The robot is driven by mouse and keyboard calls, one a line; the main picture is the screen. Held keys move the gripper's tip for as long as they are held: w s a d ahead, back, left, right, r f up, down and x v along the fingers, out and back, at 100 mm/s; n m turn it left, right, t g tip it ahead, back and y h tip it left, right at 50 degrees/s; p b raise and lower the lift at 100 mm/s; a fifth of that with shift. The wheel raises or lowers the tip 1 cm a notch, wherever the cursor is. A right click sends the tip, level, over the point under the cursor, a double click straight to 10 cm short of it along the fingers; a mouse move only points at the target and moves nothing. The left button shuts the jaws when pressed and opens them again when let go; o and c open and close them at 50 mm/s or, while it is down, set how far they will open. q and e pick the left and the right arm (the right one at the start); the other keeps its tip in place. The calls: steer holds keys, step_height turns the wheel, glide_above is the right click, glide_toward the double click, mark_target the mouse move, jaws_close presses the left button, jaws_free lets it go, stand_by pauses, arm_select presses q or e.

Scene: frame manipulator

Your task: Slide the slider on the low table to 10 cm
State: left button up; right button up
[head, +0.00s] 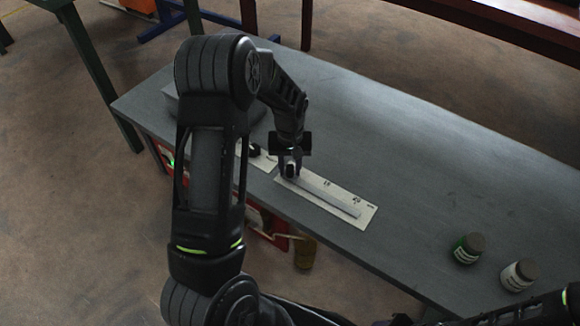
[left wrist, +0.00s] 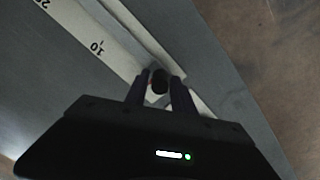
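The slider's pale rail (head: 325,194) lies on a white scale plate (head: 366,214) on the grey low table (head: 420,150). In the left wrist view the scale plate (left wrist: 85,35) shows a 10 mark and part of a 20. The dark slider knob (left wrist: 159,81) is near the low end of the scale, short of the 10 mark. My left gripper (left wrist: 161,88) points down with one finger on each side of the knob. Whether the fingers press on it or leave a small gap is unclear. In the head view my left gripper (head: 291,168) is at the rail's left end. My right gripper is not in view.
A second pale plate with a dark part (head: 257,152) lies left of the slider, partly hidden by my arm. A green-labelled jar (head: 468,248) and a white-labelled jar (head: 517,275) stand at the right front. The table behind the rail is clear.

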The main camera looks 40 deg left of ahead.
arm_select(q)
jaws_close()
stand_by(1.1)
